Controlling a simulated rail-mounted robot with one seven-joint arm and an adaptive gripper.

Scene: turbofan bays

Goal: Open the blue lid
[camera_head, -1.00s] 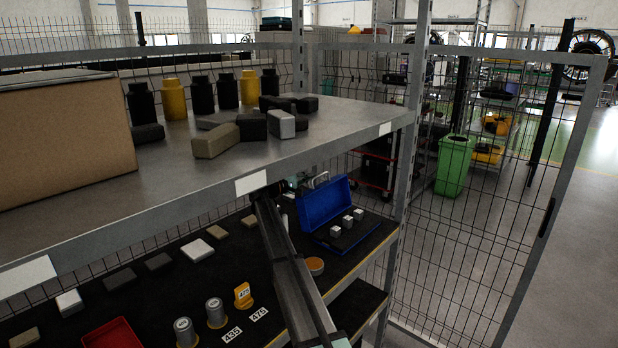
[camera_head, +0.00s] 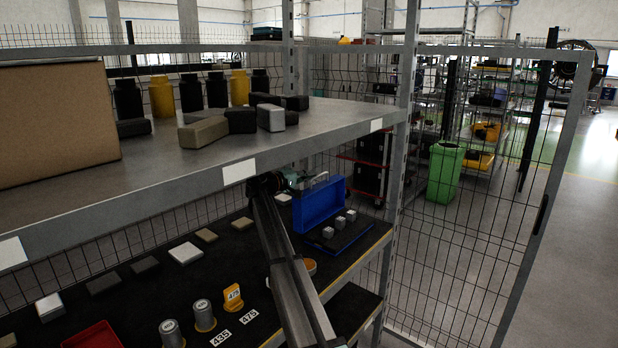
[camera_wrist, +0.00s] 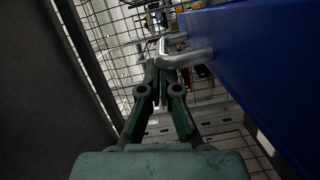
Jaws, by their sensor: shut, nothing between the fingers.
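The blue lid (camera_head: 319,205) stands raised at the back of its blue case on the lower shelf. The case is open, and several small light blocks show in its dark inside. A metal handle (camera_head: 319,181) is on the lid's upper edge. My gripper (camera_head: 301,181) is at the lid's left, close to the handle and partly hidden by my arm. In the wrist view my gripper (camera_wrist: 162,75) is shut and empty. The handle (camera_wrist: 187,59) appears just beyond its fingertips, and the blue lid (camera_wrist: 268,70) fills the right side. I cannot tell whether they touch.
The upper shelf (camera_head: 150,185) overhangs my arm and carries a cardboard box (camera_head: 55,125), bottles and blocks. A shelf post (camera_head: 402,140) stands right of the case. Number-tagged pieces and a red tray (camera_head: 92,337) lie on the lower shelf.

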